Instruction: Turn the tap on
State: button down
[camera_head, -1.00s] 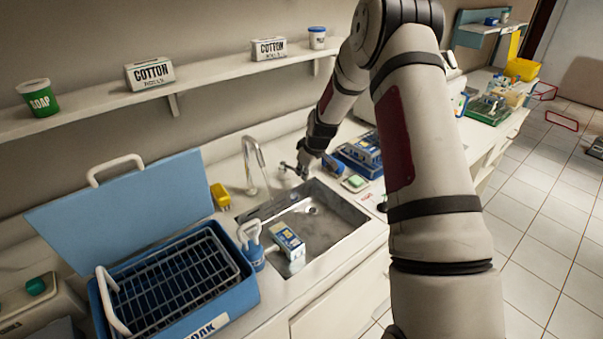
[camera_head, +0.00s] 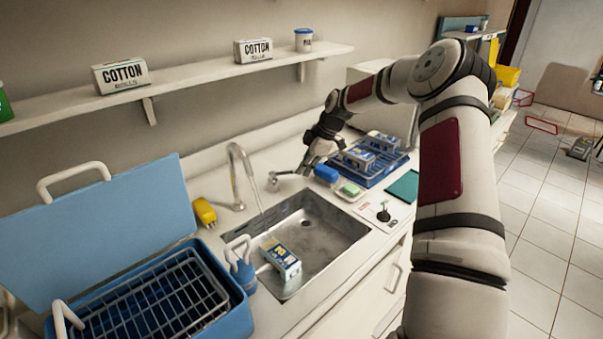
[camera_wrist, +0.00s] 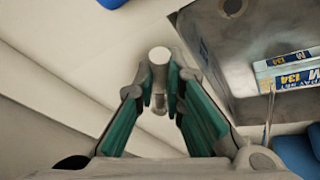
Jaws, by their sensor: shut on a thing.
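The tap's curved metal spout (camera_head: 238,172) stands at the back left of the sink (camera_head: 338,232). A thin pale stream, like running water, falls from its tip into the basin. The tap's lever (camera_head: 273,181) stands right of the spout, behind the sink. My gripper (camera_head: 303,170) is at the lever, reaching it from the right. In the wrist view, the lever's round metal end (camera_wrist: 158,56) lies between the green-padded fingers of my gripper (camera_wrist: 161,90), which are shut on it. The fingers hide part of the lever.
A blue-and-white box (camera_head: 281,261) lies in the basin. A blue rack with boxes (camera_head: 371,155) and a soap dish (camera_head: 349,191) stand right of the sink. A yellow item (camera_head: 204,211) and a blue tub with a rack (camera_head: 225,280) are on the left.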

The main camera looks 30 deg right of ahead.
jog(key=shift+w+d, duration=0.15)
jog(key=shift+w, duration=0.05)
dwell(0.4)
jog(key=c, duration=1.7)
grip_release()
jog(key=shift+o, duration=0.2)
jog(key=shift+r, duration=0.1)
jog(key=v, duration=1.1)
jog(key=shift+d+r, duration=0.2)
jog(key=shift+r, duration=0.15)
